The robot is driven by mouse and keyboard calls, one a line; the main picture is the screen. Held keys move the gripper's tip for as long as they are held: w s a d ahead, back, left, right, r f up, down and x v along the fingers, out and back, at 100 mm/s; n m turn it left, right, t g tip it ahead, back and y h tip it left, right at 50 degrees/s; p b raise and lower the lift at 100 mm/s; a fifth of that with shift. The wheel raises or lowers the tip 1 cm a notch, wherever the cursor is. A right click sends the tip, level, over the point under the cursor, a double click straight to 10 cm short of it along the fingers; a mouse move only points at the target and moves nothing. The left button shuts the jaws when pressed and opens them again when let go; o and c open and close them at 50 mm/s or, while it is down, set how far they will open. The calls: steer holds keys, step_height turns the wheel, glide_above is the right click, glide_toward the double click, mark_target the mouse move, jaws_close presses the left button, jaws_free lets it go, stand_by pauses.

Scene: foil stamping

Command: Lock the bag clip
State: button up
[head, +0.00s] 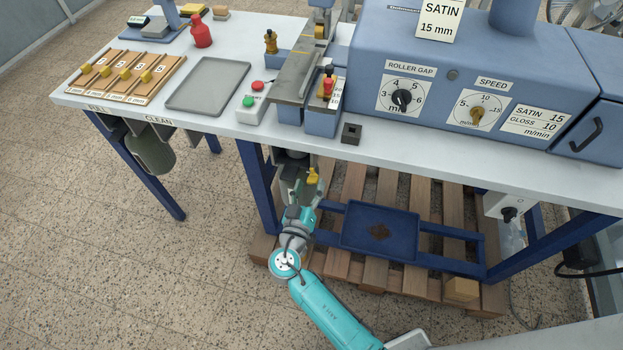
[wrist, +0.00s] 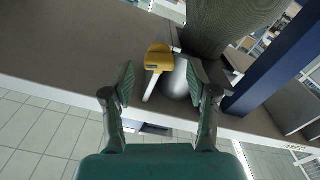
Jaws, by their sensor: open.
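A yellow-tipped lever with a pale shaft, which looks like the bag clip (wrist: 158,60), shows in the wrist view under the table. In the head view its yellow part (head: 313,176) is just below the table's front edge. My gripper (head: 301,182) is there too, seen from above and partly hidden. In the wrist view my gripper (wrist: 161,78) is open, with one finger on each side of the lever and gaps between. A rounded grey part sits beside the lever. A ribbed grey-green bag (wrist: 232,22) hangs behind. I cannot tell whether the clip is locked.
The table (head: 420,160) edge and a blue leg (head: 258,185) are close to my gripper. Below are a wooden pallet (head: 372,275) and a blue tray (head: 365,220) with a dark patch. Another grey-green bag-like cylinder (head: 153,153) hangs at the left. The floor in front is clear.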

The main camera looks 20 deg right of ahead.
steer(key=shift+x, duration=1.35)
jaws_close()
stand_by(0.4)
jaws_free()
steer(key=shift+s+a, duration=0.1)
steer(key=v, duration=1.1)
steer(key=shift+s+a, duration=0.2)
steer(key=shift+s, duration=0.15)
